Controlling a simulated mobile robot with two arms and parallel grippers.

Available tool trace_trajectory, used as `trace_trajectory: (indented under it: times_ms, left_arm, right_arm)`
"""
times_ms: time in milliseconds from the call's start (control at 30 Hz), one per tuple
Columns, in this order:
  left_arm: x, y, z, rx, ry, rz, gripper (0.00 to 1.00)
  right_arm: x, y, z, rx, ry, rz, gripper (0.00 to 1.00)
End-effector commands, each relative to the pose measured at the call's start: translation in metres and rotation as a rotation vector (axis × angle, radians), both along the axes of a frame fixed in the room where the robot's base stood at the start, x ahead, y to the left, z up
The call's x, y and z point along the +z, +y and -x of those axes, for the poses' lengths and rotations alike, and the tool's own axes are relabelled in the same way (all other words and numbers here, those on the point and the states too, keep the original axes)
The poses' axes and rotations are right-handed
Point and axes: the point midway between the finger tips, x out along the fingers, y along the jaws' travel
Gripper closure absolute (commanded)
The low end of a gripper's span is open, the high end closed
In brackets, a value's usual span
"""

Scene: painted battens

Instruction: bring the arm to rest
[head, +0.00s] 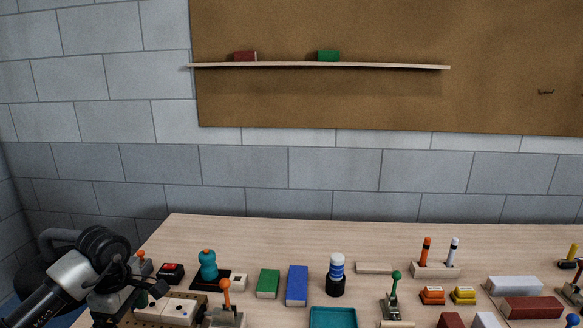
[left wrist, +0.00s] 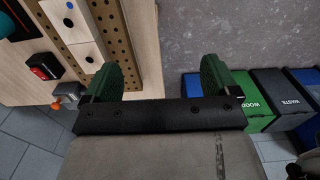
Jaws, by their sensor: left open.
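My left arm (head: 70,282) comes in from the left edge of the head view. My left gripper (left wrist: 158,78) is open in the left wrist view, with two green fingers spread apart and nothing between them. In the head view the left gripper (head: 145,291) is small and dark at the table's left end, by the pegboard block. In the left wrist view the fingers are over the table edge, with grey floor beyond. My right gripper is not in view.
A pegboard (left wrist: 130,40) with white plates is near the gripper. A green bin (left wrist: 243,108) and a black bin (left wrist: 283,92) stand on the floor.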

Motion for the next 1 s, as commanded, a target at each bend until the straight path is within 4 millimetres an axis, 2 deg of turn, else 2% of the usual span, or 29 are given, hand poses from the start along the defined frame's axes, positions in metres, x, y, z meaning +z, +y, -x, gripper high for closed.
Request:
trace_trajectory:
  times_ms: [33,233,367,600,733,833,900,1000]
  left_arm:
    - [-0.004,-0.009,0.000,-0.007,-0.009,0.034,0.11]
    - [-0.016,-0.042,0.000,-0.014,-0.049,0.170,0.11]
    - [-0.022,-0.071,0.001,-0.013,-0.076,0.294,0.11]
    - [-0.026,-0.145,0.012,0.040,-0.116,0.646,0.11]
    - [-0.014,-0.194,0.024,0.134,-0.110,0.943,0.11]
    - [0.009,-0.230,0.036,0.283,-0.071,1.247,0.11]
    - [0.029,-0.245,0.042,0.427,-0.022,1.469,0.11]
    - [0.056,-0.248,0.045,0.677,0.075,1.764,0.11]
  right_arm:
    - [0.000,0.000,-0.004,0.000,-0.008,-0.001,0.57]
    - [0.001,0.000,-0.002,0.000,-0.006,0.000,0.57]
    - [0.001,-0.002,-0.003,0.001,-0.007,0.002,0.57]
    - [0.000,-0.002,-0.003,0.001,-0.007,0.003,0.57]
    - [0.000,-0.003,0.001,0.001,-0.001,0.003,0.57]
    - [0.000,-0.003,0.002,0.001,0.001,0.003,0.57]
    - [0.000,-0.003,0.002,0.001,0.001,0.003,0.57]
    - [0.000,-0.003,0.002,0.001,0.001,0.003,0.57]
